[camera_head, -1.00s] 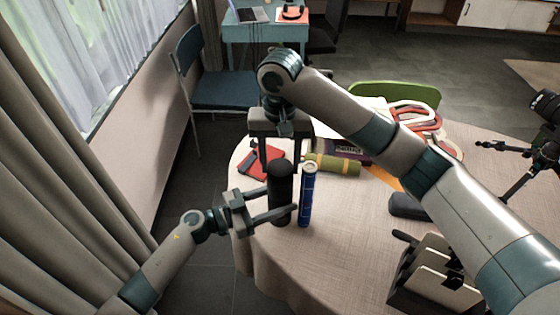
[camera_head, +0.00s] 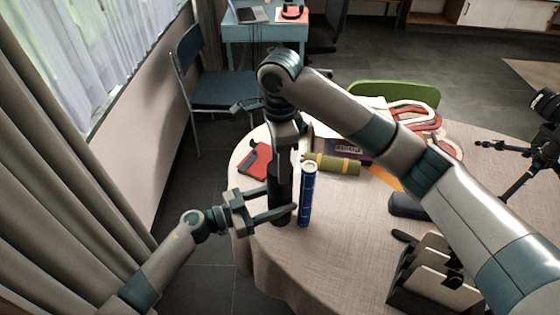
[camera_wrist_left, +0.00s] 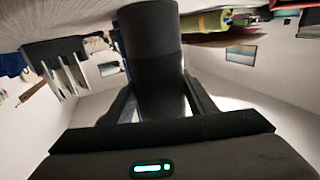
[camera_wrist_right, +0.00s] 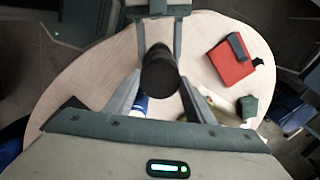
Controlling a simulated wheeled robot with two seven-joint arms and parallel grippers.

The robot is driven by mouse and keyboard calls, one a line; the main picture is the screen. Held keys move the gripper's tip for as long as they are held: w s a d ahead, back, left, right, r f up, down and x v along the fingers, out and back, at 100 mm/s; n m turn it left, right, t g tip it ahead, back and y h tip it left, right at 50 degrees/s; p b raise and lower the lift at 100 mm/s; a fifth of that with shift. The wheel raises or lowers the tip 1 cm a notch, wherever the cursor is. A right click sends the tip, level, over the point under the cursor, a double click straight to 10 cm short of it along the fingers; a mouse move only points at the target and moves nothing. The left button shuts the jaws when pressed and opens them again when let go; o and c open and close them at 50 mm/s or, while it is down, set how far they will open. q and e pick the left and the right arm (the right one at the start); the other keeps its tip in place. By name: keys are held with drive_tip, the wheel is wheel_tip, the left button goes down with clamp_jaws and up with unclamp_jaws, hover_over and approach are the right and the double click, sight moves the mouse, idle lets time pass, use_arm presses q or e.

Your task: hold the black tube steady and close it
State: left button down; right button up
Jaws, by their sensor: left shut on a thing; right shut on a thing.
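The black tube (camera_head: 281,200) stands upright near the table's left edge. My left gripper (camera_head: 279,213) comes in from the left and is shut on its lower body. In the left wrist view the tube (camera_wrist_left: 153,70) fills the space between the fingers, and a line crosses its body. My right gripper (camera_head: 284,158) points down from above and is shut on the tube's upper end, its cap. In the right wrist view the round dark cap (camera_wrist_right: 160,74) sits between the fingers. The right gripper partly hides the tube's top in the head view, so I cannot tell whether a gap remains.
A blue tube (camera_head: 307,198) stands close to the right of the black one. A green roll with a yellow band (camera_head: 335,163) and a red item (camera_head: 256,160) lie behind. A file holder (camera_head: 435,275) stands at the front right.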

use_arm(q)
drive_tip(key=shift+f, duration=0.1)
use_arm(e)
drive_tip(key=o, duration=1)
drive_tip(key=shift+r, duration=0.1)
drive_tip(key=shift+r, duration=2.2)
drive_tip(key=shift+c, duration=0.3)
